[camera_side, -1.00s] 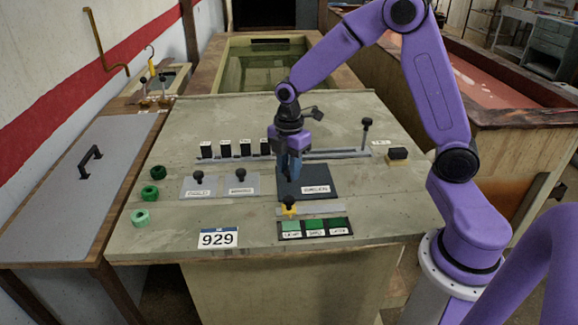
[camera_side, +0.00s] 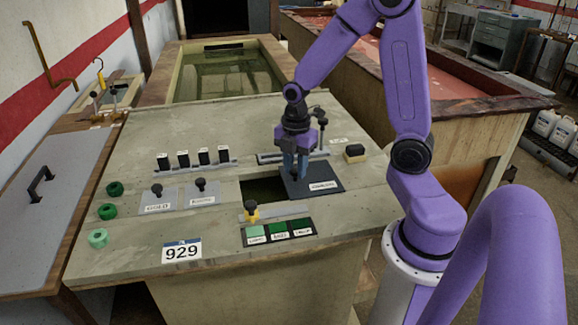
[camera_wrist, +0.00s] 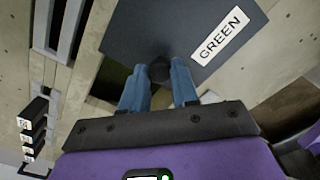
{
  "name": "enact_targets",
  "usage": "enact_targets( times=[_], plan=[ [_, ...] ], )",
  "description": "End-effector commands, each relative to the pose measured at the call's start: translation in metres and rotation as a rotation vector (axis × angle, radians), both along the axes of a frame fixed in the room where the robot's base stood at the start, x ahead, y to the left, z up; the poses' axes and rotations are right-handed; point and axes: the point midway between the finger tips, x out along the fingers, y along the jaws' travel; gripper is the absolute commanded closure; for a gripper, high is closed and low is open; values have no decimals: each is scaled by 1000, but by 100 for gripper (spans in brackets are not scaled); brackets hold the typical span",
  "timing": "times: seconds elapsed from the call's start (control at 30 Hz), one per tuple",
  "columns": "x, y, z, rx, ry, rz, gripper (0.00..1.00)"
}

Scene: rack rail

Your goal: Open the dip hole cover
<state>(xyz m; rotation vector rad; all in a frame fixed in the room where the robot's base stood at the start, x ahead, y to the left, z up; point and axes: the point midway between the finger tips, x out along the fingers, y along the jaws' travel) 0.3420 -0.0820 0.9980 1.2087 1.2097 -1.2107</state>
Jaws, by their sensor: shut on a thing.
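The dark dip hole cover (camera_side: 325,178) is a flat plate with a white label, which reads GREEN in the wrist view, where the cover (camera_wrist: 160,28) fills the top middle. It lies to the right of a dark rectangular hole (camera_side: 262,190) in the bench top, and part of that hole is uncovered. The hole's edge also shows left of the fingers in the wrist view (camera_wrist: 108,78). My gripper (camera_side: 296,172) points down at the cover, its blue fingers shut on the cover's black knob (camera_wrist: 160,70).
Two grey covers with black knobs, a left one (camera_side: 160,201) and a right one (camera_side: 203,195), lie left of the hole. A yellow-based knob (camera_side: 251,210) and green buttons (camera_side: 278,230) sit in front. Black switches (camera_side: 194,157) and an upright lever (camera_side: 321,135) stand behind.

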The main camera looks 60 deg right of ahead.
Motion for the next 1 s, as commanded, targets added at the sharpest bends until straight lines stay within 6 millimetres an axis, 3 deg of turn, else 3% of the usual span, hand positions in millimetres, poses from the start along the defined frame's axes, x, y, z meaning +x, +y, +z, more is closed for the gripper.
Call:
enact_targets(
  times=[0.1,0.13,0.2,0.67,1.0],
  plan=[
    [2,0,1,0,-6,0,100],
    [2,0,1,0,-7,0,68],
    [2,0,1,0,-6,0,45],
    [2,1,10,1,-5,1,45],
    [3,1,71,1,-11,1,45]
  ],
)
